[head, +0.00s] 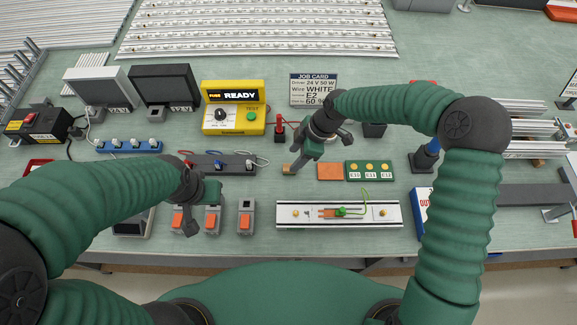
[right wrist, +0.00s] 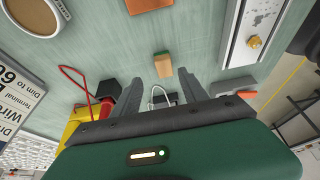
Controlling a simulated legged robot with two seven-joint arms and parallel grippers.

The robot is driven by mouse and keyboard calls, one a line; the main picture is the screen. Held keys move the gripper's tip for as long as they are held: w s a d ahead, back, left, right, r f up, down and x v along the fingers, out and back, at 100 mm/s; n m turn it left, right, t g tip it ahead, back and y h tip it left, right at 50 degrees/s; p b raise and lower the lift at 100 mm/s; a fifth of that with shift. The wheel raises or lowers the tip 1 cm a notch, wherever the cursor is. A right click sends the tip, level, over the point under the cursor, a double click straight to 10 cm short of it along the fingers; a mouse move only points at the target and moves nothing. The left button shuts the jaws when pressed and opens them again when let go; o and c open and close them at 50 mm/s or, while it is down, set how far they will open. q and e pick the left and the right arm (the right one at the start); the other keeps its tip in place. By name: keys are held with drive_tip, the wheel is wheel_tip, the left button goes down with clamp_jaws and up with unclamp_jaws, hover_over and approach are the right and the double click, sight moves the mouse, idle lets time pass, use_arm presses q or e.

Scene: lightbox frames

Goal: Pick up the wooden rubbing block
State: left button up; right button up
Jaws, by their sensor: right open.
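The wooden rubbing block (head: 287,169) is a small tan block with a green face, lying on the grey-green bench near the middle. It also shows in the right wrist view (right wrist: 162,66), just beyond the fingertips. My right gripper (head: 297,168) is right above and beside the block in the head view. In the right wrist view its two fingers (right wrist: 159,86) are spread apart with nothing between them, pointing toward the block. My left gripper (head: 208,208) hangs over the grey switch boxes at left; its finger gap is not clear.
An orange pad (head: 330,171) and a green terminal plate (head: 369,170) lie right of the block. A white rail (head: 340,223) lies in front. A black strip (head: 235,162) with plugs and a red-handled tool (head: 280,128) are close by. The yellow tester (head: 233,121) stands behind left.

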drive_tip(key=f, duration=0.1)
drive_tip(key=s+f, duration=0.1)
drive_tip(key=a+f+p, duration=0.1)
drive_tip(key=shift+s+f, duration=0.15)
drive_tip(key=shift+f, duration=0.05)
drive_tip(key=shift+a+f, duration=0.1)
drive_tip(key=shift+f, duration=0.45)
drive_tip(key=shift+w+f, duration=0.15)
drive_tip(key=shift+w, duration=0.15)
drive_tip(key=shift+c, duration=0.4)
drive_tip(key=shift+s+a, duration=0.1)
drive_tip(key=shift+s, duration=0.05)
drive_tip(key=c, duration=0.7)
use_arm(q)
drive_tip(key=shift+s+d+r, duration=0.15)
drive_tip(key=shift+s+r, duration=0.2)
drive_tip(key=shift+r, duration=0.45)
use_arm(e)
clamp_jaws()
